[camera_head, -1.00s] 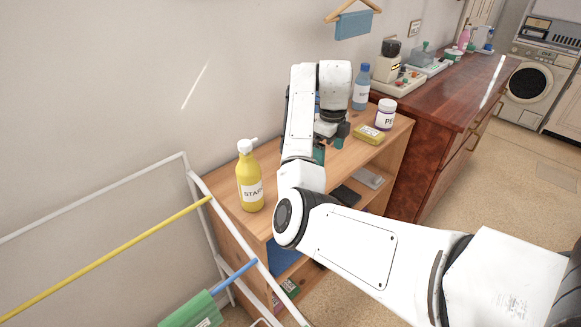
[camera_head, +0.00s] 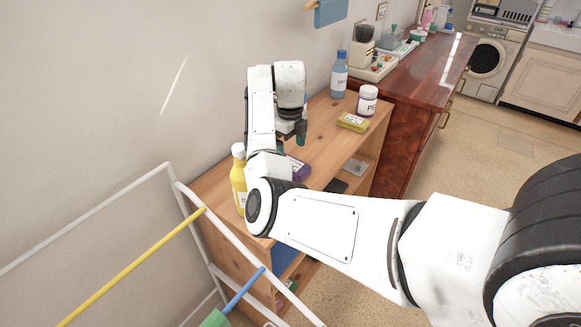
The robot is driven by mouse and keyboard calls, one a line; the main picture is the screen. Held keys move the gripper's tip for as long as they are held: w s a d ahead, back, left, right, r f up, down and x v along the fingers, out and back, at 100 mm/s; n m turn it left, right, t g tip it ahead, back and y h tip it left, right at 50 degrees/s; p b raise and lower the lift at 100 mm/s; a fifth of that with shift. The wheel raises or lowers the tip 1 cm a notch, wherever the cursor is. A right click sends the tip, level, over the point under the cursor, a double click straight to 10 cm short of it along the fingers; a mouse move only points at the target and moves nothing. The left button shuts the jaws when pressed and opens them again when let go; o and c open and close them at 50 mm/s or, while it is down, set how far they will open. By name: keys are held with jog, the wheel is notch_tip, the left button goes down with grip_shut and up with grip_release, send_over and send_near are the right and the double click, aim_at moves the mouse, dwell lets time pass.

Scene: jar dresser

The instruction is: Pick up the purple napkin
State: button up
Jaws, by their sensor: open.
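A purple pack with a pale label (camera_head: 299,168), apparently the purple napkin, lies on the wooden shelf unit's top (camera_head: 322,150). My arm hides its left part. My gripper (camera_head: 292,140) is open, above the shelf top and just behind the purple pack in the picture. The arm covers part of the gripper, so the fingertips are hard to make out. I cannot tell the exact gap between gripper and pack, but the pack is not between the jaws as far as I can see.
A yellow pack (camera_head: 353,122), a white jar (camera_head: 367,101) and a blue bottle (camera_head: 339,78) stand toward the right end. A white rack (camera_head: 172,172) is at the left front.

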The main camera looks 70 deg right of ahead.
aim_at(291, 164)
jog(key=shift+s+f+p, duration=0.15)
jog(key=shift+f+p, duration=0.15)
jog(key=shift+f, duration=1.05)
jog(key=shift+s+f+p, duration=0.1)
jog(key=shift+f+p, duration=0.2)
jog(key=shift+f, duration=1)
jog(key=c, duration=1.2)
